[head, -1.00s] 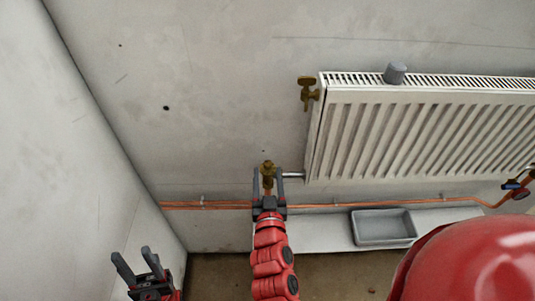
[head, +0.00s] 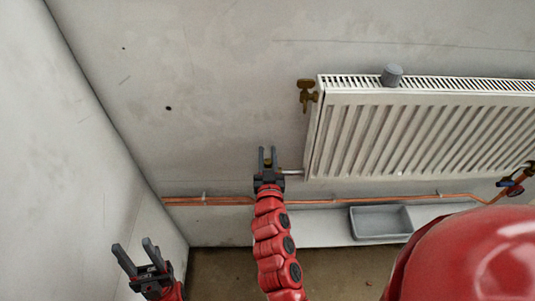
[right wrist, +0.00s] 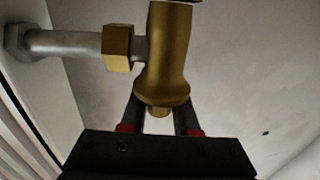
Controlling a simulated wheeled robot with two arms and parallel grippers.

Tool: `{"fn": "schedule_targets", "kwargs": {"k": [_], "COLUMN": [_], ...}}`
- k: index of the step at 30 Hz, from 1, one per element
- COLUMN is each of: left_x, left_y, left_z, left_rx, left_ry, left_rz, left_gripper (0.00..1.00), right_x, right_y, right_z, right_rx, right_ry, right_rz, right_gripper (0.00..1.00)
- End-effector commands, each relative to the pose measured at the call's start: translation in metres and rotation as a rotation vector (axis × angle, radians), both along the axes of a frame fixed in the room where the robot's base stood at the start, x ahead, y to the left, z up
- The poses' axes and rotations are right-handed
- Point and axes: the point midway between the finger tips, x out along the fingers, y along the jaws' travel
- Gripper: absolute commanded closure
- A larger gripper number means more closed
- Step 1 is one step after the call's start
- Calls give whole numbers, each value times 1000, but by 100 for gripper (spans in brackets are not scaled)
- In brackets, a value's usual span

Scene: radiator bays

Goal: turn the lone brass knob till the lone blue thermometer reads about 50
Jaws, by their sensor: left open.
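A brass valve (right wrist: 165,60) fills the upper middle of the right wrist view, joined by a brass nut to a grey pipe. In the head view it is mostly hidden behind my right gripper (head: 267,152), at the radiator's lower left. My right gripper points up, its fingers close together with a narrow gap. The brass body hides its fingertips in the wrist view, so I cannot tell whether they grip anything. My left gripper (head: 136,250) is open and empty at the lower left. I cannot make out a blue thermometer.
A white radiator (head: 420,130) hangs on the wall, with a grey cylinder (head: 392,75) on top and another brass fitting (head: 306,95) at its upper left. Copper pipes (head: 340,204) run below. A grey tray (head: 381,223) lies beneath. A blue-and-red fitting (head: 511,187) shows far right.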

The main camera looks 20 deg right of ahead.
Motion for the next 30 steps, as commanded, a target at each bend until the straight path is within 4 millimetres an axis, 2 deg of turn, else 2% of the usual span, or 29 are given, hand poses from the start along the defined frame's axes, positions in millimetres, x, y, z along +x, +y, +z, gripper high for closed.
{"fn": "schedule_targets", "kwargs": {"k": [1,4,12,17,23,30], "left_x": [0,0,0,0,0,0], "left_y": [0,0,0,0,0,0], "left_z": [0,0,-2,-16,-57,-125], "left_rx": [0,0,0,0,0,0], "left_ry": [0,0,0,0,0,0], "left_rz": [0,0,0,0,0,0], "left_gripper": [50,50,50,50,50,50], "right_x": [0,0,0,0,0,-2], "right_y": [0,0,0,0,0,-2], "right_z": [0,0,-1,-5,-9,-13], "right_rx": [0,0,0,2,4,4], "right_ry": [0,0,0,-1,-9,-11], "right_rz": [0,0,-1,-18,-73,-197], "right_gripper": [82,100,100,100,100,100]}}
